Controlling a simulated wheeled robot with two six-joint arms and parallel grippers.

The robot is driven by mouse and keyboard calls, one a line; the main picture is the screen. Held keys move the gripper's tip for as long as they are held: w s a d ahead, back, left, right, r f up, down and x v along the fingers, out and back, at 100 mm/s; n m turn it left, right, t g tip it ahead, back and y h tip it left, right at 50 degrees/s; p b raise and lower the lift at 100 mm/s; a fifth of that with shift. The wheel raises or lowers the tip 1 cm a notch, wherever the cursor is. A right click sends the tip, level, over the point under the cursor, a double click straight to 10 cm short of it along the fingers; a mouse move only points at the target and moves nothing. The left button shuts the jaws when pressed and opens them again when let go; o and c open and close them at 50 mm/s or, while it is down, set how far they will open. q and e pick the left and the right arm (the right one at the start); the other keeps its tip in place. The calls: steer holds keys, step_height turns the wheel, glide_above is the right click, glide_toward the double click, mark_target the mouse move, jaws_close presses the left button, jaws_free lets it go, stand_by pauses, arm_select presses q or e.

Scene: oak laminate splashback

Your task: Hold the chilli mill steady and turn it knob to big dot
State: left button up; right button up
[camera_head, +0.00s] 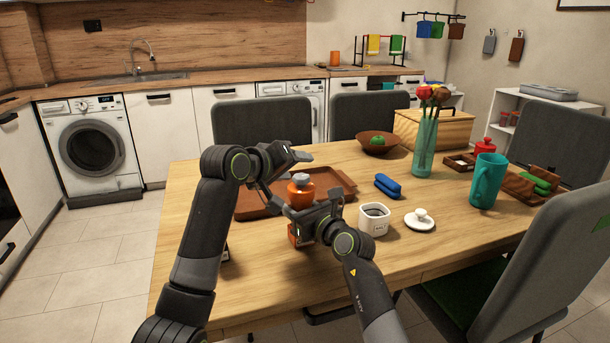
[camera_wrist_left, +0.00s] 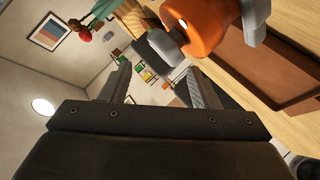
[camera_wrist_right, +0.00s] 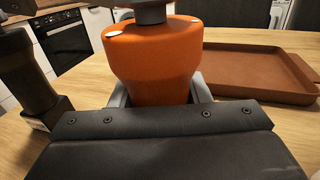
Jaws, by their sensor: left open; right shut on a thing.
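The chilli mill (camera_head: 302,195) is orange with a grey knob (camera_head: 301,179) on top and stands upright near the table's front left. My right gripper (camera_head: 306,217) is shut on its orange body, which shows between the fingers in the right wrist view (camera_wrist_right: 152,65). White dots of differing size mark the shoulder, a larger one (camera_wrist_right: 115,34) at left and a smaller one (camera_wrist_right: 194,19) at right. My left gripper (camera_head: 284,170) is open beside the knob. In the left wrist view the grey knob (camera_wrist_left: 158,47) lies ahead of the fingertips, apart from them.
A brown tray (camera_head: 335,178) lies behind the mill. A white jar (camera_head: 374,222), its white lid (camera_head: 419,222) and a blue item (camera_head: 388,186) are to the right. A teal pitcher (camera_head: 487,182) and a flower vase (camera_head: 425,150) stand farther right.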

mark_target(306, 174)
arm_select(q)
steer(key=s+a+f+m+t+h, duration=0.2)
steer(key=s+a+m+t, duration=0.2)
steer(key=s+m, duration=0.5)
steer(key=shift+f+x, duration=0.15)
steer(key=shift+x, duration=2.75)
steer(key=shift+f+x, duration=0.1)
steer(key=shift+x, duration=2.85)
steer(key=shift+s+d, duration=0.1)
steer(key=shift+d, duration=0.05)
steer(key=shift+c, duration=0.3)
steer(key=shift+g, duration=0.3)
steer(key=c, duration=1)
